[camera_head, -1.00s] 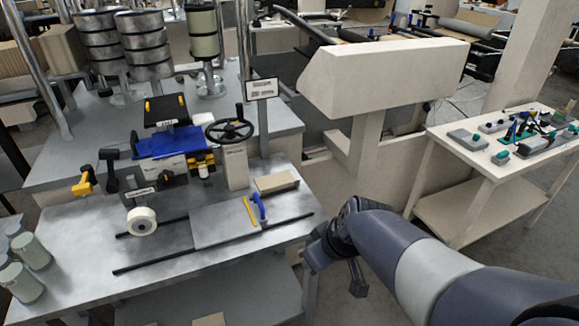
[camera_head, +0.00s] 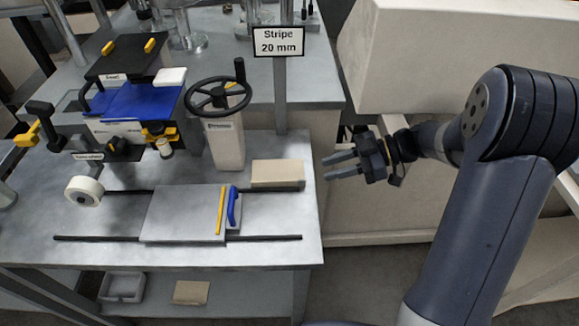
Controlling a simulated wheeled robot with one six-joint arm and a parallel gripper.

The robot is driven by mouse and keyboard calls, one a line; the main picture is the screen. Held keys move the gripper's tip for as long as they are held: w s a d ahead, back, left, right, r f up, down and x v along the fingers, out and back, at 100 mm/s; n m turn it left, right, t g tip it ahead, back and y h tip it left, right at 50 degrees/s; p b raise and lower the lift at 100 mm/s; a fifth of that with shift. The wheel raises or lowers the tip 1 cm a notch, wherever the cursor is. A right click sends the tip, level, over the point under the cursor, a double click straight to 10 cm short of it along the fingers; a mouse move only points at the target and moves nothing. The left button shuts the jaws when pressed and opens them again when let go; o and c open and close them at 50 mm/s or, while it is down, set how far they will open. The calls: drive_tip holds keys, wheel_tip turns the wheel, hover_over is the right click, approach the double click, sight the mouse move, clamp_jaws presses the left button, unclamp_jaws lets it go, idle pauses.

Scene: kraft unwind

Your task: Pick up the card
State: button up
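My gripper (camera_head: 328,167) is at the right of the metal bench. Its two fingers point left, spread apart with nothing between them. A tan, flat-topped stack or block (camera_head: 278,173) that may be the card lies on the bench top just left of and slightly below the fingertips in the picture, apart from them. A smaller tan flat piece (camera_head: 191,293), which could also be a card, lies on the lower shelf beneath the bench. I cannot tell which one is the card.
A sliding plate (camera_head: 182,213) with a yellow strip and blue handle (camera_head: 233,206) sits on dark rails. A handwheel (camera_head: 218,96) on a pale post, a "Stripe 20 mm" sign (camera_head: 278,41), a white roll (camera_head: 84,191) and a blue-topped machine (camera_head: 143,102) stand around. A grey bin (camera_head: 122,287) is below.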

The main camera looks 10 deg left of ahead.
sight(299, 180)
drive_tip(key=x, duration=0.4)
drive_tip(key=shift+s+a, duration=0.15)
drive_tip(key=shift+a, duration=0.1)
drive_tip(key=p+x, duration=0.1)
drive_tip(key=x, duration=0.1)
drive_tip(key=p+x, duration=0.1)
drive_tip(key=x, duration=0.1)
drive_tip(key=shift+s+a+r, duration=0.1)
drive_tip(key=shift+s+a, duration=0.05)
drive_tip(key=shift+s, duration=0.1)
drive_tip(key=shift+s+a+f, duration=0.1)
drive_tip(key=shift+a+f, duration=0.15)
drive_tip(key=shift+a, duration=0.15)
clamp_jaws()
